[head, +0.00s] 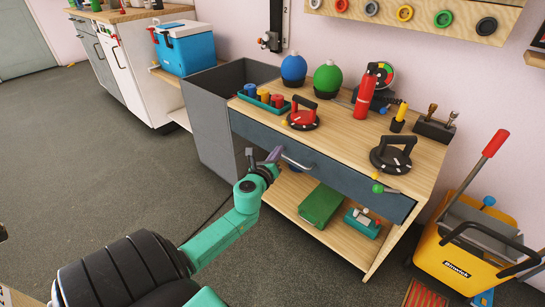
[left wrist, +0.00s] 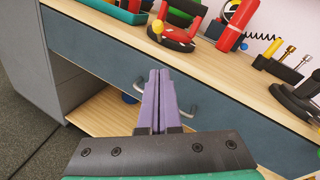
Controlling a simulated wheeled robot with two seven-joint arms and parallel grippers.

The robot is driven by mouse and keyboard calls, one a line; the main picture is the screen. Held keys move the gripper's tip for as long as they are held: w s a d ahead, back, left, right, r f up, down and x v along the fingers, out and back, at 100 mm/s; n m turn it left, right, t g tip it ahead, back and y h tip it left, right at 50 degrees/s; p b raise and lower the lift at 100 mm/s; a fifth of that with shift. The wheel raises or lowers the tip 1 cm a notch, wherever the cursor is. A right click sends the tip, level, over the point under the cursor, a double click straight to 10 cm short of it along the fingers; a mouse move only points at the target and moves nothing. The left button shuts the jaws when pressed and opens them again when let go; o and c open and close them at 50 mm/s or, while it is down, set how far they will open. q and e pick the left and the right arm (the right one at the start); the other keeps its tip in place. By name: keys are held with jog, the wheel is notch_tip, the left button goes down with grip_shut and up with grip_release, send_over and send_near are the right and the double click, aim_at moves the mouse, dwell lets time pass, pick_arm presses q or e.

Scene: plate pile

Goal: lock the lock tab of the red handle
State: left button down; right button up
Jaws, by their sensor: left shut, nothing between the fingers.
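The red handle (head: 304,108) stands on a round dark base on the wooden bench top, near the front left of the bench. A yellow knob (head: 284,123), which looks like its lock tab, sticks out at the left of the base. In the left wrist view the red handle (left wrist: 187,28) and yellow knob (left wrist: 158,27) show near the top, beyond the fingers. My left gripper (head: 275,153) is shut and empty, in front of the drawer front and below the bench top, apart from the handle. My right gripper is not in view.
The bench top (head: 338,137) has a front edge above the drawer handle (head: 297,162). A green tray (head: 263,101) of coloured pieces stands left of the red handle. A red extinguisher (head: 365,95) stands behind right, and a black handle (head: 393,152) at right.

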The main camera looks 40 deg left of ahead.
pick_arm(q)
jog(key=v, duration=0.4)
jog(key=shift+s+d, duration=0.15)
jog(key=shift+s, duration=0.2)
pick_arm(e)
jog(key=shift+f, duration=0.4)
